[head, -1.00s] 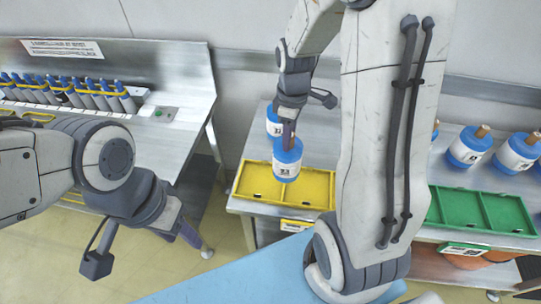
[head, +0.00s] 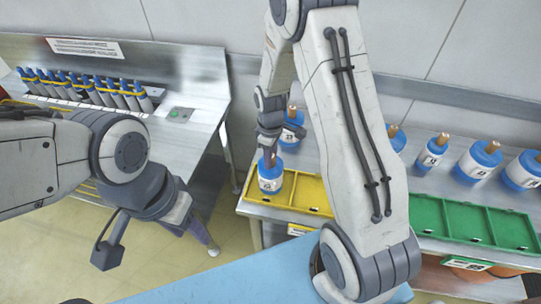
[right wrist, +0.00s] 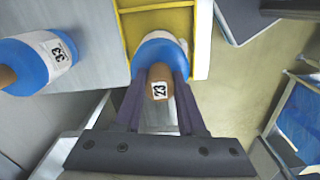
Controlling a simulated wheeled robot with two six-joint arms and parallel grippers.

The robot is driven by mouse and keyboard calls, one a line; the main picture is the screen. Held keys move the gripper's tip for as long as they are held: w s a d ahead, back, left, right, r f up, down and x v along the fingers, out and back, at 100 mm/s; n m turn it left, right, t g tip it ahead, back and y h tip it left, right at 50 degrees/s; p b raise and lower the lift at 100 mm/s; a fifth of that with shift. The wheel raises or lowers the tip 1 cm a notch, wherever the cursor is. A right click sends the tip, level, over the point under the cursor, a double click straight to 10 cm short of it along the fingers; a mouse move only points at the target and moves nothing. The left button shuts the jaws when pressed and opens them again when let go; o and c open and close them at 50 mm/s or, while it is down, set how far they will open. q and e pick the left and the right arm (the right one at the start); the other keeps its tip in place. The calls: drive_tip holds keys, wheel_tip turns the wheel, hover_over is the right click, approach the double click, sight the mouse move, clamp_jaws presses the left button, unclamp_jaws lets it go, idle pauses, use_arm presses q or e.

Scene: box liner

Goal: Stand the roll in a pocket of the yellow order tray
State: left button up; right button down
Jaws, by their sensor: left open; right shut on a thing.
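The roll (head: 270,185), blue and white with a brown core, is upright at the left pocket of the yellow order tray (head: 311,192). My right gripper (head: 268,152) is shut on its core from above. In the right wrist view the roll's blue top (right wrist: 160,45) and core, labelled 23, sit between the fingers, over or in the tray (right wrist: 200,40). I cannot tell whether its base touches the tray floor. My arm hides the tray's right end. My left gripper (head: 203,240) is open and empty, left of the tray and over the floor.
Another roll (head: 292,130) stands just behind the tray and shows in the right wrist view (right wrist: 38,62). Several more rolls (head: 478,160) and a green tray (head: 470,222) are at right. A rack of blue-capped bottles (head: 95,92) stands on the left bench.

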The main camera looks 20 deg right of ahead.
drive_tip(key=shift+f, duration=0.15)
drive_tip(key=c, duration=0.5)
unclamp_jaws()
